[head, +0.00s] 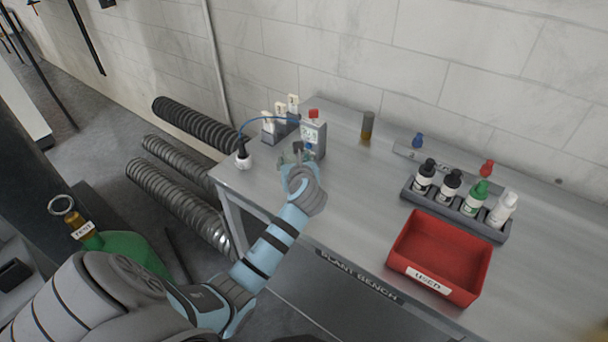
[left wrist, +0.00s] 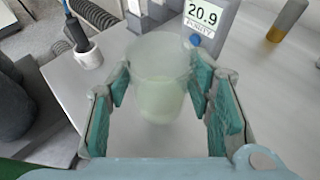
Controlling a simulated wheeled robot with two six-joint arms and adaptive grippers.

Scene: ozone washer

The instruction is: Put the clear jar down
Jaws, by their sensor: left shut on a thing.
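The clear jar (left wrist: 160,95) stands upright between my left gripper's fingers in the left wrist view, with pale greenish liquid inside. My left gripper (head: 297,160) is shut on it, teal pads at both sides. It is over the left end of the bench (head: 345,185), just in front of the grey meter (head: 313,136). The meter's display also shows in the left wrist view (left wrist: 204,16) and reads 20.9. In the head view the jar is mostly hidden by my gripper. I cannot tell whether its base touches the bench. My right gripper is not in view.
A probe in a white holder (head: 243,160) stands at the bench's left edge, its cable running to the meter. An amber vial (head: 367,125) stands behind. A bottle rack (head: 450,206) and a red tray (head: 440,256) are to the right. The bench middle is clear.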

